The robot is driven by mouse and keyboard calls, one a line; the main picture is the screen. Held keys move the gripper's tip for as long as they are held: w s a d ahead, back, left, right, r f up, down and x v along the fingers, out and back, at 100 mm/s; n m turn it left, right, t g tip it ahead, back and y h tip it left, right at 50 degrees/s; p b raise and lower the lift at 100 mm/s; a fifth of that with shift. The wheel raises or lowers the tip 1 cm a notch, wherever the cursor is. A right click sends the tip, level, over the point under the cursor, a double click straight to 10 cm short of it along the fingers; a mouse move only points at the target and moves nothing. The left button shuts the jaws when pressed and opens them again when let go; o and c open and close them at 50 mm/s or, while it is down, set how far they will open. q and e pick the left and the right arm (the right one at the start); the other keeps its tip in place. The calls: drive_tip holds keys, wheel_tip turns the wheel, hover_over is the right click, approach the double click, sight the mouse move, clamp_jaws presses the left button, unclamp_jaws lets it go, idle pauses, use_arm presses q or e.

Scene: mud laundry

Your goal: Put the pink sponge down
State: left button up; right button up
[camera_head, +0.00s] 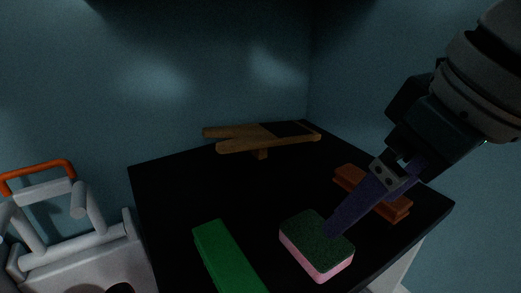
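The pink sponge (318,266) is at the front right of the black tabletop, with a dark green top and a pink side. It lies flat; I cannot tell for sure whether its underside touches the tabletop. My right gripper (335,228) reaches down from the upper right, its purple fingers tilted. The fingertips overlap the sponge's top near its right side. The fingers line up from this angle, so I cannot tell whether they are open or shut on the sponge. My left gripper is not in view.
The black tabletop (175,195) also bears a green block (228,262) left of the sponge, a reddish-brown brick-like block (352,180) behind my gripper and a wooden forked object (255,137) at the back. A grey-white frame (60,235) with an orange handle (40,172) stands left.

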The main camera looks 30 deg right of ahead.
drive_tip(key=s+a+f+n+y, duration=0.2)
drive_tip(key=a+f, duration=0.2)
drive_tip(key=a, duration=0.2)
drive_tip(key=s+d+f+m+h, duration=0.1)
drive_tip(key=s+d+f+h, duration=0.1)
drive_tip(key=s+f, duration=0.3)
drive_tip(key=s, duration=0.2)
drive_tip(key=shift+s+d+f+g, duration=0.2)
drive_tip(key=shift+s+f+g, duration=0.15)
drive_tip(key=shift+g, duration=0.05)
